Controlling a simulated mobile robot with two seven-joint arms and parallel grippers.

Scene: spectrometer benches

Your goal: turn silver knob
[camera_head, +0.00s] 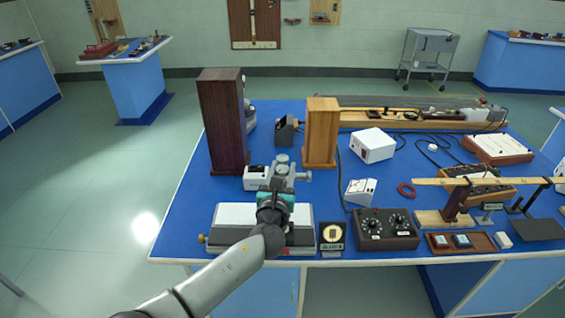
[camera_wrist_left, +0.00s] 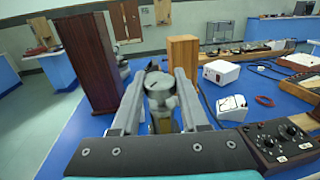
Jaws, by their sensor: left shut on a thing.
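The silver knob (camera_wrist_left: 159,84) is a grey round-topped cylinder in the left wrist view, between the two fingers of my left gripper (camera_wrist_left: 160,76). In the head view the knob (camera_head: 281,169) shows just beyond the teal gripper body, on grey apparatus at the front left of the blue bench. My left gripper (camera_head: 279,180) is shut on it, with a finger on each side. The fingers and wrist hide the knob's lower part. My right gripper is in neither view.
A tall dark wooden box (camera_head: 225,122) and a lighter wooden block (camera_head: 321,133) stand behind the gripper. A white-topped instrument (camera_head: 232,215) lies under my arm. A dark control box (camera_head: 386,229) is to the right. Open blue surface (camera_head: 180,225) lies to the left.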

